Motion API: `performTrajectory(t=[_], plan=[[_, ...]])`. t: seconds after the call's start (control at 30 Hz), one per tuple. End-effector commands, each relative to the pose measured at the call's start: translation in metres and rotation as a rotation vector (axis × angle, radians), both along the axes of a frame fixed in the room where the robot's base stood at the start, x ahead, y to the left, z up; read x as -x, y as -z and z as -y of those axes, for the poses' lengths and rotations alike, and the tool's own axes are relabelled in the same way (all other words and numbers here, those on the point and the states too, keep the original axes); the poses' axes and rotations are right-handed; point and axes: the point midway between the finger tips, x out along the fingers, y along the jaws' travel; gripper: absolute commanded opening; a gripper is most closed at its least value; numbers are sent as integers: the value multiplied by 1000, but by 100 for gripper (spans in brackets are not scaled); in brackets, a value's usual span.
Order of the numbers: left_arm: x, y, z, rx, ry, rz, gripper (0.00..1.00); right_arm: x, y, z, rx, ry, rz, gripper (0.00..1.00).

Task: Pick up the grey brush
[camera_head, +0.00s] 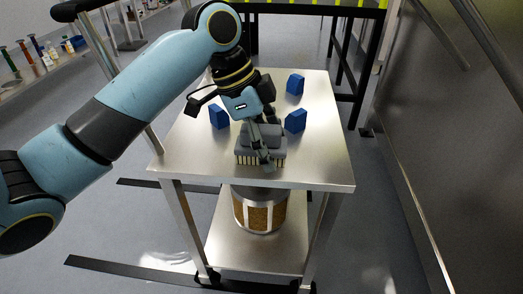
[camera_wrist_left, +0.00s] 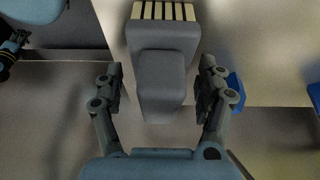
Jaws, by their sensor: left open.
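The grey brush (camera_head: 270,152) lies on the steel table, its pale bristles showing along its near edge. In the left wrist view the brush (camera_wrist_left: 163,75) points its grey handle down between the two fingers. My left gripper (camera_head: 264,148) is over the brush in the head view, and its fingers hide part of it. In the left wrist view my left gripper (camera_wrist_left: 160,85) is open, with one finger on each side of the handle and a gap on both sides. My right gripper is not in view.
Blue blocks stand on the steel table (camera_head: 325,165): one on the left (camera_head: 218,117), one at the back (camera_head: 295,84) and one on the right (camera_head: 296,121). A round brown container (camera_head: 258,212) sits on the lower shelf. A large metal wall (camera_head: 455,130) stands at the right.

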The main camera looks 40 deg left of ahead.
Motion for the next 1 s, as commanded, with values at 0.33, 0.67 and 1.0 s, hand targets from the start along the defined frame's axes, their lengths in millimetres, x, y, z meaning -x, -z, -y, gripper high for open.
performTrajectory(t=[0.33, 0.67, 1.0], plan=[[-1, 2, 1, 0, 0, 1, 67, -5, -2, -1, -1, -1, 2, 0], [-1, 2, 1, 0, -1, 0, 23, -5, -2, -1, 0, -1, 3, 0], [-1, 2, 1, 0, 0, 1, 9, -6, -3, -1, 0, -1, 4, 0]])
